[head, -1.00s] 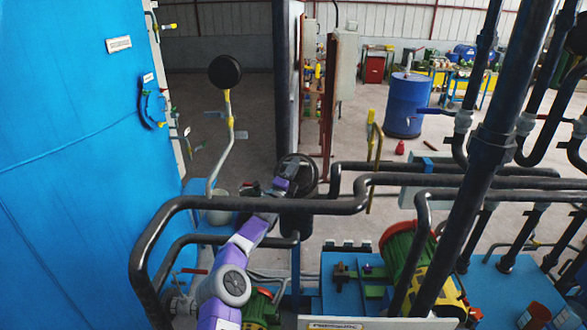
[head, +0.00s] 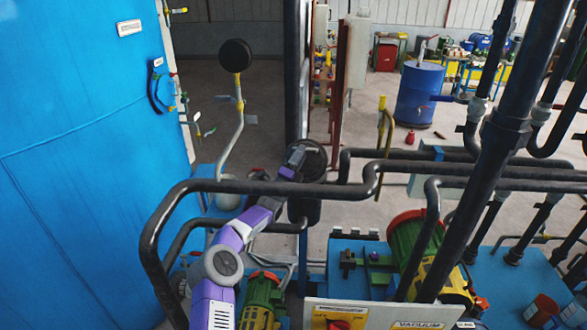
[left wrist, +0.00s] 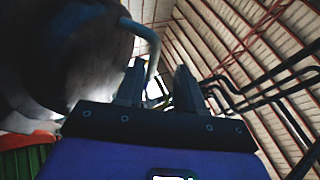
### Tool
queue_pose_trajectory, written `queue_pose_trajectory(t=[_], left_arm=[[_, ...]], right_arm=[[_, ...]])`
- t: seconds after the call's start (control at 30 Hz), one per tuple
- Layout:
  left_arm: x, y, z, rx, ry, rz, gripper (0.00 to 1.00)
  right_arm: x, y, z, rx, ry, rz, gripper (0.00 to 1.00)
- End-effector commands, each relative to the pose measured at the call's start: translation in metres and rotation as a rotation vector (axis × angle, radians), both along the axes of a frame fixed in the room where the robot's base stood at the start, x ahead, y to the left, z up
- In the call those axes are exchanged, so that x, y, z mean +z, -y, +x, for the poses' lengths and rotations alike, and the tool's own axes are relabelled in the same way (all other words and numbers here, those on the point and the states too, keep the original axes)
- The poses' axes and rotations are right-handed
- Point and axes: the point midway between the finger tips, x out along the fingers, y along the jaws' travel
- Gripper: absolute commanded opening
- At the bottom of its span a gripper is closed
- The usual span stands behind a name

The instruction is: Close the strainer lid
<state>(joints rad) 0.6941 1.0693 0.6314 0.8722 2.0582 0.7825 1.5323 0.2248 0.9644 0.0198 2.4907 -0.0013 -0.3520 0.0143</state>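The strainer is a dark upright cylinder (head: 305,208), partly hidden behind the black pipes in the head view. Its round dark lid (head: 316,163) shows above it, tilted up, partly covered by my left gripper (head: 296,157). In the left wrist view a large dark round thing, likely the lid (left wrist: 75,55), fills the upper left. The two fingers of my left gripper (left wrist: 160,85) stand apart. A blue-grey bent bar (left wrist: 153,55) shows between the fingertips; I cannot tell whether they touch it. My right gripper is out of view.
A green and yellow pump (head: 425,250) is at the right.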

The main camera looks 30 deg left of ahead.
Motion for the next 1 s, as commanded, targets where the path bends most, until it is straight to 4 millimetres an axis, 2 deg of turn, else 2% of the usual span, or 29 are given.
queue_pose_trajectory(t=[0.4,0.83,0.87,0.97,1.0], left_arm=[[-0.019,-0.001,-0.039,0.000,0.003,0.000,0.37],[-0.022,-0.001,-0.046,0.000,0.005,0.001,0.37],[-0.022,-0.001,-0.046,0.000,0.005,0.001,0.36],[-0.028,0.004,-0.045,-0.008,-0.005,0.020,0.20],[-0.036,0.010,-0.044,-0.020,-0.019,0.047,0.14]], right_arm=[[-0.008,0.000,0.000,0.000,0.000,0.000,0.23],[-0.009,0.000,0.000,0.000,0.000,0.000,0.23],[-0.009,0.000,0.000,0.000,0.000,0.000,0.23],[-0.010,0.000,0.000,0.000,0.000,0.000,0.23],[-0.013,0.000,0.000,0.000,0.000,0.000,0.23]])
